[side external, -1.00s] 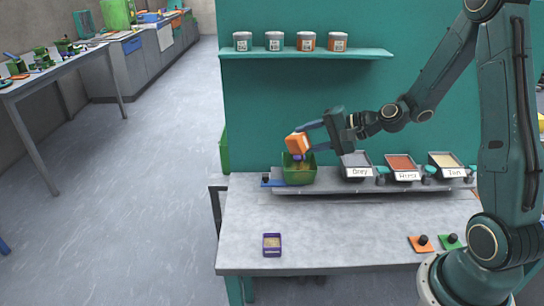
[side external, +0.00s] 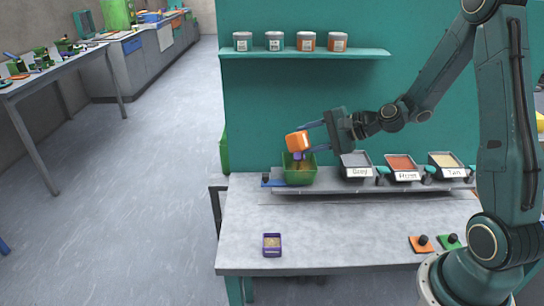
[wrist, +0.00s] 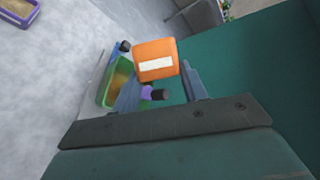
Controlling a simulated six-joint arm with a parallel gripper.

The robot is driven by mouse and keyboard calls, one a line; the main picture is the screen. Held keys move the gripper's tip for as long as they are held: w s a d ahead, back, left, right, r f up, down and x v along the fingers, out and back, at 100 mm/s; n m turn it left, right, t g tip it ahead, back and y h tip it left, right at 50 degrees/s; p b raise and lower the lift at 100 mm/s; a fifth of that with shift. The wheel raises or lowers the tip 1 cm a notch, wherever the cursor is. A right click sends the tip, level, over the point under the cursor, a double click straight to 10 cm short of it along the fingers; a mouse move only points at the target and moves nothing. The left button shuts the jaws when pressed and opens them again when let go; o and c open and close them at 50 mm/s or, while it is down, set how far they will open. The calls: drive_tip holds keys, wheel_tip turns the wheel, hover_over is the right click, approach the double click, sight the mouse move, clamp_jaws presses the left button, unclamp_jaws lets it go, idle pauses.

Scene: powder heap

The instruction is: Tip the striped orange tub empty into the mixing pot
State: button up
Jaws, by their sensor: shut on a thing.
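The orange tub (side external: 296,141) is held tilted just above the green mixing pot (side external: 299,176). My gripper (side external: 309,139) is shut on it, one finger on each side. In the wrist view the tub (wrist: 155,52) shows an orange face with a white band, between my fingers (wrist: 160,84). The pot (wrist: 106,88) is below it and to the left, with tan-brown material inside. A small purple part (side external: 297,156) shows between tub and pot. I cannot see into the tub or tell whether powder is falling.
Bins labelled Grey (side external: 355,160), a reddish one (side external: 401,163) and Tan (side external: 446,160) stand right of the pot. A purple tray (side external: 272,245) sits at the table's front left. Orange (side external: 422,244) and green (side external: 448,241) knobbed pads lie front right. The middle tabletop is clear.

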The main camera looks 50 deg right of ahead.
drive_tip(key=shift+m, duration=0.3)
drive_tip(key=shift+w+d+m, duration=0.1)
drive_tip(key=shift+d+m, duration=0.1)
drive_tip(key=shift+m, duration=0.7)
drive_tip(key=shift+w+d+m, duration=0.1)
drive_tip(key=shift+d+m, duration=0.15)
drive_tip(key=shift+m, duration=1.05)
drive_tip(key=shift+w+d+m, duration=0.1)
drive_tip(key=shift+d+m, duration=0.15)
drive_tip(key=shift+m, duration=0.95)
drive_tip(key=shift+f, duration=0.1)
drive_tip(key=shift+s+m, duration=0.25)
drive_tip(key=shift+m, duration=0.95)
